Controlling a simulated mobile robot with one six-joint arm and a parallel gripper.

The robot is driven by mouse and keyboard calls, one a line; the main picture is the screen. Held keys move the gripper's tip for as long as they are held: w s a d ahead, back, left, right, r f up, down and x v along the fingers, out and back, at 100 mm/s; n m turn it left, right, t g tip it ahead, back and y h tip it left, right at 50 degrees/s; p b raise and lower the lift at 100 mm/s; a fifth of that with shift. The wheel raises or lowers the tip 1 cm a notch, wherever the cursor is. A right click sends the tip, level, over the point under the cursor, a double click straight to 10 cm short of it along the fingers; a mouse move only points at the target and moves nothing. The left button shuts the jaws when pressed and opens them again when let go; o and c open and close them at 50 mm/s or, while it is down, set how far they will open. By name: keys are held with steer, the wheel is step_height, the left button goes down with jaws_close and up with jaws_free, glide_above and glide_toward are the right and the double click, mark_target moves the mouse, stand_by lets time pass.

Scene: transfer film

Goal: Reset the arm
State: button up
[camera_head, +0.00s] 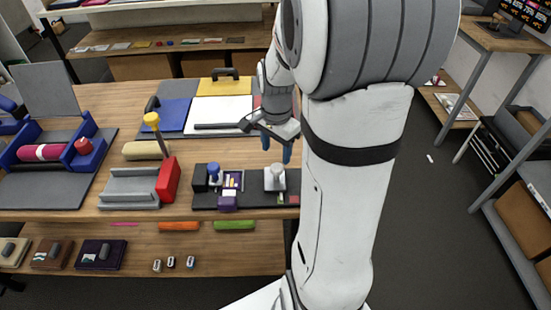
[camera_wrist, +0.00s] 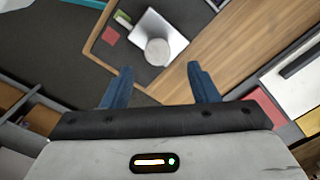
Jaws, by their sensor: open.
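My gripper (camera_head: 277,146) is above the right part of the wooden table, near a dark mat that bears a silver block with a round white knob (camera_head: 275,177). In the wrist view my gripper's two blue fingers (camera_wrist: 160,88) are spread apart with nothing between them. The silver block with its round top (camera_wrist: 158,50) lies beyond the fingertips in that view, apart from them. My white arm hides the right end of the table in the head view.
A lower shelf (camera_head: 140,262) carries small items. The dark floor (camera_head: 430,210) at right is mostly clear.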

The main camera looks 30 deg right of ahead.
steer(key=shift+r, duration=1.15)
